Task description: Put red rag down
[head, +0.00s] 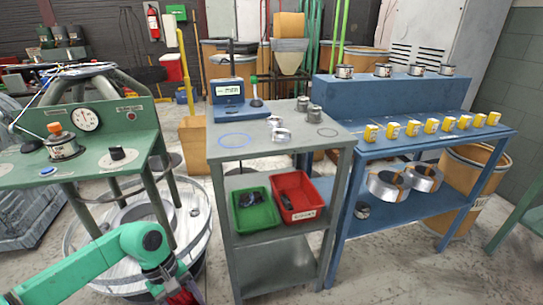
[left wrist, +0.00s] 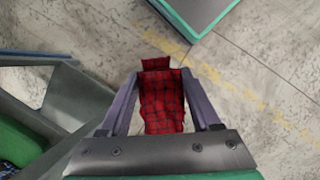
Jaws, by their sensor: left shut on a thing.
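The red rag (left wrist: 161,100) is a dark red checked cloth. In the left wrist view it hangs between the two fingers of my left gripper (left wrist: 160,82), which is shut on it. Bare concrete floor shows beyond the rag. In the head view my left arm comes in at the lower left, and a bit of the red rag (head: 182,297) shows at the bottom edge. The gripper's fingers are mostly cut off there. My right gripper is not in view.
A grey cart (head: 222,220) holds a green bin (head: 255,224) and a red bin (head: 310,188) on its middle shelf. A green table (head: 20,172) with a gauge stands at left. A blue bench (head: 350,146) with several yellow tags stands at right. Floor is free in front of the bench.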

